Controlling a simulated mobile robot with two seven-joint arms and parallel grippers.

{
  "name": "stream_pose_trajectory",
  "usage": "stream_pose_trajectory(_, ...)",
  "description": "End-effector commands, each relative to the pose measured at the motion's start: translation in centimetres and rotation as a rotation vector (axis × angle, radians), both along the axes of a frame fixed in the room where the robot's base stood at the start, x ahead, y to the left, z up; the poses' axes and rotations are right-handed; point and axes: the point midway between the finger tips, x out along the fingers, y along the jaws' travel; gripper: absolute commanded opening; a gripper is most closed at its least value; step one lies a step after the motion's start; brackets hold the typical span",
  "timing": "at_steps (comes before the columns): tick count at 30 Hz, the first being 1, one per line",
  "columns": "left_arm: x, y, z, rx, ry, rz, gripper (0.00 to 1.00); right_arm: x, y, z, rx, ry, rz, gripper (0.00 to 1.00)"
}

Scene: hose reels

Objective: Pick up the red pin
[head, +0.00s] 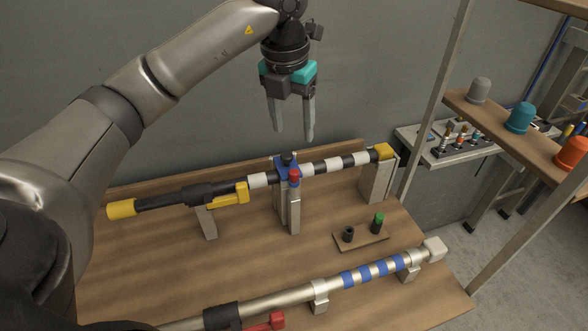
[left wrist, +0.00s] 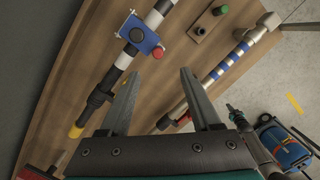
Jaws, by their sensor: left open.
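The red pin (head: 294,176) stands upright with its red top showing, at the front of the blue bracket (head: 281,166) on the black-and-white banded pole. In the left wrist view the red top (left wrist: 158,53) shows beside the blue bracket (left wrist: 139,35), ahead of the fingers. My left gripper (head: 292,138) is open and empty, pointing down above the pole and apart from the pin. It also shows in the left wrist view (left wrist: 158,75). The lower part of the pin is hidden or too small to tell. My right gripper is not in view.
A small wooden plate (head: 362,241) holds a green-topped pin (head: 378,223) and a black socket (head: 348,234). A silver pole with blue bands (head: 372,272) lies nearer on supports. A shelf (head: 505,125) with grey, teal and orange caps stands right.

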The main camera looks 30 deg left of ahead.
Motion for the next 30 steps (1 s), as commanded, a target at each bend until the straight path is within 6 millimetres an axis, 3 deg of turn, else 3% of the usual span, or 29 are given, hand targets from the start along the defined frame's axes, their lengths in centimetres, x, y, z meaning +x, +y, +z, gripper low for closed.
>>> stream_pose_trajectory(3, 0.3, 0.0, -2.8, -0.001, 0.006, 0.0, 0.64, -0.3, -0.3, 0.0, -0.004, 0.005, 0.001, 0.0)
stream_pose_trajectory(9, 0.8, 0.1, -5.9, -0.002, 0.004, 0.0, 0.64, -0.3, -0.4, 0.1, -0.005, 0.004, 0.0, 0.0)
stream_pose_trajectory(17, 0.9, 0.3, -7.8, -0.002, 0.004, -0.001, 0.64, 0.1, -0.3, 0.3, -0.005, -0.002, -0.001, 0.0)
stream_pose_trajectory(24, 1.1, 0.6, -11.2, -0.004, 0.003, -0.002, 0.64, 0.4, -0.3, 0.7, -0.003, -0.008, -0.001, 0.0)
stream_pose_trajectory(30, 1.3, 0.6, -11.9, -0.004, 0.0, -0.002, 0.64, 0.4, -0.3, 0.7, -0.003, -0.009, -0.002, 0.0)
